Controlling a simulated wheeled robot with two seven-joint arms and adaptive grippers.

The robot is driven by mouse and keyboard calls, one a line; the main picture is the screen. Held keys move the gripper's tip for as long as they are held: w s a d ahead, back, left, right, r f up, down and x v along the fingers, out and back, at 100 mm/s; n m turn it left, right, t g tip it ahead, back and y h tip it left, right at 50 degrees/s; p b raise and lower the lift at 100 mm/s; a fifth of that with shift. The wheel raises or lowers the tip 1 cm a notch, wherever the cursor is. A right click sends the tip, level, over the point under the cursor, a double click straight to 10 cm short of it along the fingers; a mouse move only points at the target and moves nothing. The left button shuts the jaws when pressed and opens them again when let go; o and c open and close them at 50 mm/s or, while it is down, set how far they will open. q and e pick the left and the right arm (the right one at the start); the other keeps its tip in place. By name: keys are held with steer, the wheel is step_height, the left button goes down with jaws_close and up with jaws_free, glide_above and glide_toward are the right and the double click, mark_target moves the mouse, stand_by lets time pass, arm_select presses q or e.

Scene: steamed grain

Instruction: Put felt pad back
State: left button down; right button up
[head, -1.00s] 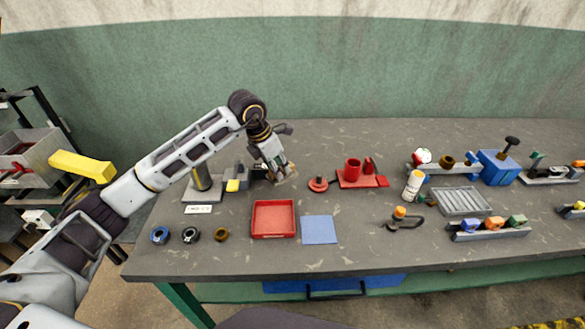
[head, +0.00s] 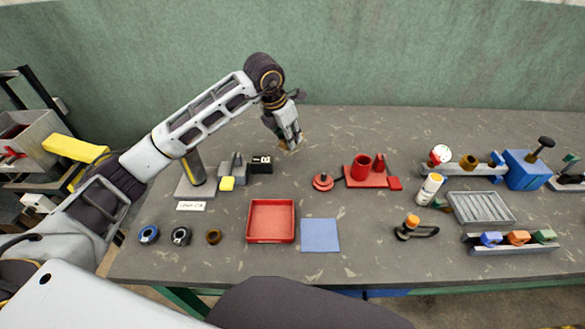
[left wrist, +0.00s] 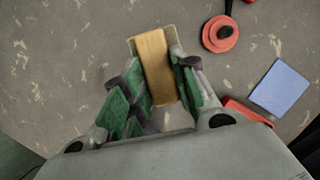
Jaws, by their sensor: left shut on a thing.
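My left gripper (head: 290,141) is over the back of the grey bench, pointing down. It is shut on a tan-brown block with a paler base, which I take for the felt pad (left wrist: 155,62). In the left wrist view the green-lined fingers (left wrist: 155,95) are on either side of it. In the head view only a small tan edge shows below the fingertips. I cannot tell whether the pad touches the bench. My right gripper is not in view.
Left of the gripper are a black block (head: 261,164) and a grey stand (head: 195,187). A red disc (head: 323,182) and red holder (head: 366,177) are to its right. A red tray (head: 271,238) and blue square (head: 320,236) lie nearer. Bare bench surrounds the gripper.

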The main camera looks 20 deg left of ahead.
arm_select(q)
steer(key=shift+f, duration=0.15)
step_height(320, 180, down, 6)
steer(key=shift+r, duration=0.25)
steer(key=shift+f, duration=0.2)
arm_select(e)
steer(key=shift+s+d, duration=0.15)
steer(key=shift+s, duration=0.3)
arm_select(q)
steer(key=shift+f, duration=1.9)
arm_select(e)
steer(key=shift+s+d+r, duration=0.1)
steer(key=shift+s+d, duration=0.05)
arm_select(q)
steer(key=shift+f, duration=0.1)
